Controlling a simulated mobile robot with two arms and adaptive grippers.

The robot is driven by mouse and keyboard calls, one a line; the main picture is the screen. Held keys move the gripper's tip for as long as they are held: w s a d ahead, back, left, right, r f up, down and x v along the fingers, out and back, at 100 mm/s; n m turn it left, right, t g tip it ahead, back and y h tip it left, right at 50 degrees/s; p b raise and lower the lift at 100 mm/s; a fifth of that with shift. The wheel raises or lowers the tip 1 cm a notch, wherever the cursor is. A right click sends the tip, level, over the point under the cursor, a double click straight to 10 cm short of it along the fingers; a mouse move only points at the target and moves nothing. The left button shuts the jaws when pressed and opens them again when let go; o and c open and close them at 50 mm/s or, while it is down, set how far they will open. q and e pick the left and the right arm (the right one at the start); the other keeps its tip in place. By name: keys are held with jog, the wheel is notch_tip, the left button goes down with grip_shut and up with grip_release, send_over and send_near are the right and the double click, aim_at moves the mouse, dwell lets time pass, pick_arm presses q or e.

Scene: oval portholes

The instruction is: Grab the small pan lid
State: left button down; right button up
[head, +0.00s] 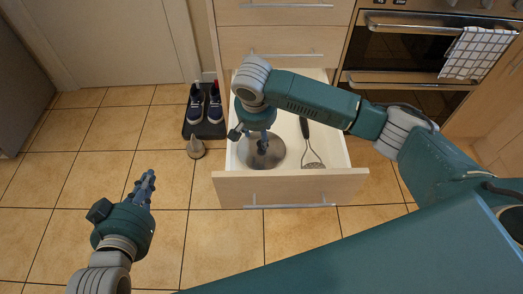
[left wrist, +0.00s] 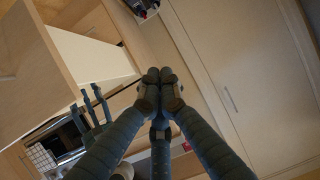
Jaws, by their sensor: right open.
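The small pan lid (head: 272,158) is a round, shiny metal disc lying in the left part of the open drawer. My right gripper (head: 262,139) is open and points down over the lid's middle, hiding the lid's centre. I cannot tell whether the fingers touch it. My left gripper (head: 148,180) is empty and held over the floor to the left, well away from the drawer. In the left wrist view its fingertips (left wrist: 159,76) are together.
Shoes on a dark mat (head: 205,131) and a small cone-shaped object (head: 195,147) stand left of the drawer. An oven (head: 405,55) is behind right. Floor at left is clear.

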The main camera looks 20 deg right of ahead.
jog(key=shift+b+x, duration=0.3)
jog(key=shift+x, duration=0.75)
jog(key=shift+b+x, duration=0.65)
jog(key=shift+x, duration=0.45)
jog(key=b+x, duration=0.1)
jog(key=x, duration=0.1)
jog(key=shift+w+d+f, duration=0.1)
jog(key=shift+w+f, duration=0.1)
jog(key=shift+f, duration=0.15)
pick_arm(q)
notch_tip(320, 180, up, 19)
jog(key=d+t+h, duration=0.2)
jog(key=t+h, duration=0.1)
jog(key=t, duration=0.6)
jog(key=shift+w+d, duration=0.3)
pick_arm(e)
grip_shut()
